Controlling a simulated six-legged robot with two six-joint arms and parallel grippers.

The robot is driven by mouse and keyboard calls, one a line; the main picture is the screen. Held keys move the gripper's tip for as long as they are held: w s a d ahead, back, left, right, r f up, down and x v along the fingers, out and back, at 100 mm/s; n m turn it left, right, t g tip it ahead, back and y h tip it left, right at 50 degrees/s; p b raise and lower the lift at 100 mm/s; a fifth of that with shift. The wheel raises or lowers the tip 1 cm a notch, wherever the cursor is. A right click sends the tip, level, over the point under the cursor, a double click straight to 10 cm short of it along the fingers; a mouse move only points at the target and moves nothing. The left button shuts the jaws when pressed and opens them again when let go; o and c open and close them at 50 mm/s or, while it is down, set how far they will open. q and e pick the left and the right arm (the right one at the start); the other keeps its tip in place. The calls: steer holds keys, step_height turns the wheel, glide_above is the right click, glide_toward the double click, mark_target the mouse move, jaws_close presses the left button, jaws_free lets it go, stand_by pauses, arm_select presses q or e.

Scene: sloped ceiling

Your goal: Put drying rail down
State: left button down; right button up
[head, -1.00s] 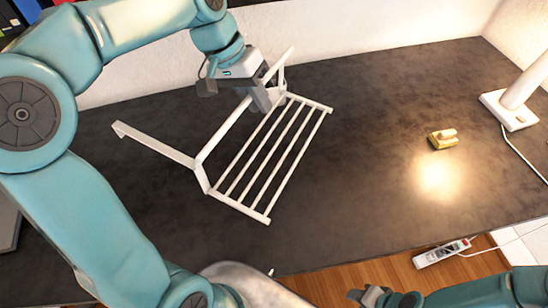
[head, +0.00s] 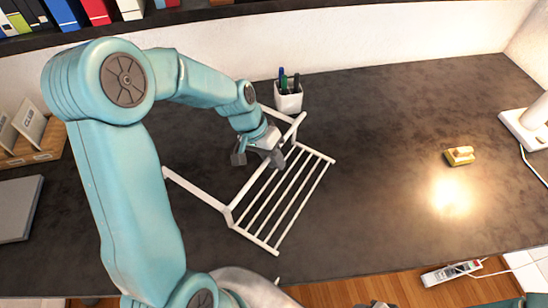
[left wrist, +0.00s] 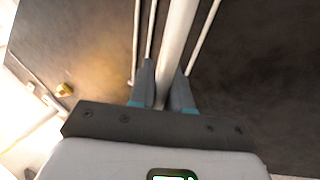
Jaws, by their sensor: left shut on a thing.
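The white drying rail (head: 287,205) is a rack of several parallel bars with a long bar and two end arms. In the head view it is over the middle-left of the dark desk. My left gripper (head: 271,160) is shut on its long bar. In the left wrist view the bar (left wrist: 177,45) runs between the two fingers (left wrist: 163,88). I cannot tell whether the rail touches the desk. Only a sliver of my right gripper (head: 376,304) shows at the bottom edge; its fingers are hidden.
A white pen cup (head: 289,101) stands just behind the rail. A yellow object (head: 459,156) and a white lamp base (head: 527,128) are at the right. A laptop-like grey slab (head: 18,210) lies at the left.

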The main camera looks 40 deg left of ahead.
arm_select(q)
steer(key=shift+s, duration=0.1)
steer(key=shift+f, duration=0.1)
steer(key=c, duration=1.1)
jaws_free()
